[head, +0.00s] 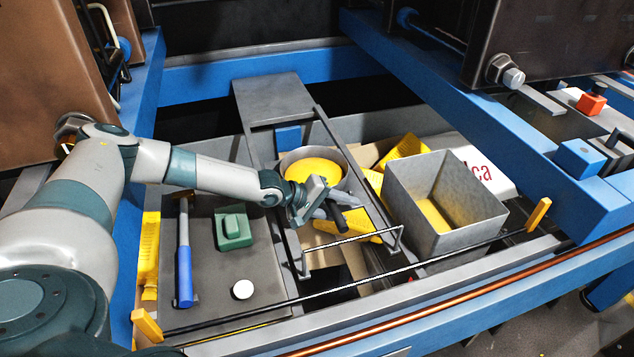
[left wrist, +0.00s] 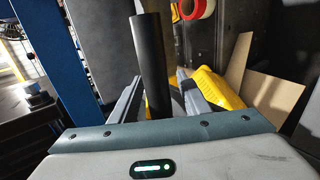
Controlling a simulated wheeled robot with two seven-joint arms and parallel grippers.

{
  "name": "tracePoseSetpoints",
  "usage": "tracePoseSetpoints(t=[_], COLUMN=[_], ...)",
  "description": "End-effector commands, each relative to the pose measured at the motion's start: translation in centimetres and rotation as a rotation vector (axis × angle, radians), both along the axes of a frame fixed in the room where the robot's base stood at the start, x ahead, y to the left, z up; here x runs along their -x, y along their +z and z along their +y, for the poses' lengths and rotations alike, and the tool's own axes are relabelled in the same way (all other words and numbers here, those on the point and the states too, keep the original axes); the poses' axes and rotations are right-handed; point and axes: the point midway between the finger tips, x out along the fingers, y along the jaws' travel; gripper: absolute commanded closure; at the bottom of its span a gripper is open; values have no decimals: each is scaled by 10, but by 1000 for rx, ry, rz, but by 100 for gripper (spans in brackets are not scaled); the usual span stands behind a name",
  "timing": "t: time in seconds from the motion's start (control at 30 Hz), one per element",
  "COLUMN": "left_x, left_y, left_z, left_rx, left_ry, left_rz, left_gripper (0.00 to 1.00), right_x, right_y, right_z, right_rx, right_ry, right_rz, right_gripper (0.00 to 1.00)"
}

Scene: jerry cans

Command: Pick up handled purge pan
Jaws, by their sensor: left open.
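The handled purge pan (head: 313,166) is a round grey pan with yellow material inside, lying in the middle of the sunken bay. A dark cylindrical bar, which looks like its handle, shows beside my left gripper (head: 334,209). In the left wrist view this black handle (left wrist: 151,60) stands upright in the picture between the two grey fingers of my left gripper (left wrist: 160,98). The fingers are open, with gaps beside the handle. The join between handle and pan is hidden by the gripper. My right gripper is not in view.
A square grey metal bin (head: 445,205) stands just right of the gripper. A wire rail (head: 352,252) crosses in front. On the left tray lie a blue-handled hammer (head: 184,262), a green block (head: 233,229) and a white disc (head: 242,289). Blue beams (head: 470,120) border the bay.

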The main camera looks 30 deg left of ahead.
Motion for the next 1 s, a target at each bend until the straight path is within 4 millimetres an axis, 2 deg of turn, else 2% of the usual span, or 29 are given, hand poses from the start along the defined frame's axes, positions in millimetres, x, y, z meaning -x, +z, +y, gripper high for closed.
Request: tracePoseSetpoints(t=[0.2, 0.23, 0.4, 1.0], left_x=[0, 0, 0, 0], left_y=[0, 0, 0, 0], left_z=[0, 0, 0, 0], left_rx=[0, 0, 0, 0], left_ry=[0, 0, 0, 0], left_rz=[0, 0, 0, 0], left_gripper=[57, 62, 100, 100], right_x=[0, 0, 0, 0], right_y=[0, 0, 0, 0], right_z=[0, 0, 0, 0], right_rx=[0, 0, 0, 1], right_ry=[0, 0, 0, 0], right_rz=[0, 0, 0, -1], right_gripper=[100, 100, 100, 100])
